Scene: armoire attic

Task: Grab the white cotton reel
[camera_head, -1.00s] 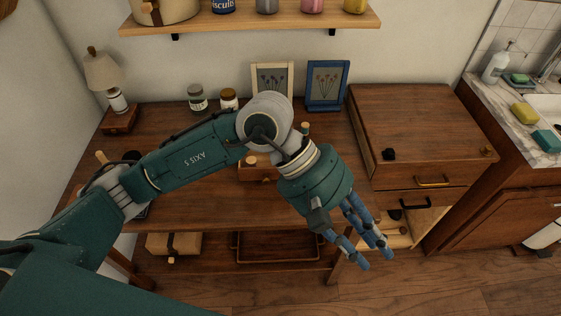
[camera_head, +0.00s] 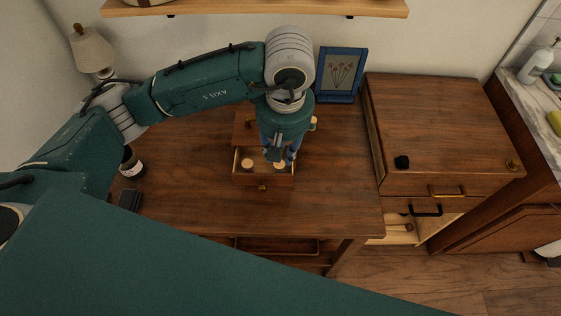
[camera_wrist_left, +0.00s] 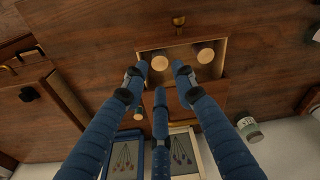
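A small open drawer (camera_head: 262,180) sits on the wooden table and holds two reels seen from above, the left reel (camera_head: 247,164) and the right reel (camera_head: 280,166). Both show pale round tops, and I cannot tell which carries white cotton. In the left wrist view the same reels show as round discs, one nearer my fingers (camera_wrist_left: 160,63) and one beside it (camera_wrist_left: 206,55). My left gripper (camera_head: 279,156) points down above the drawer's back right part. Its three blue fingers are spread with nothing between them, also in the left wrist view (camera_wrist_left: 160,76). My right gripper is not in view.
A blue picture frame (camera_head: 340,75) stands behind the gripper. A lamp (camera_head: 93,52) and a dark jar (camera_head: 131,162) are at the left. A wooden cabinet (camera_head: 435,115) stands at the right. The table's front (camera_head: 300,215) is clear.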

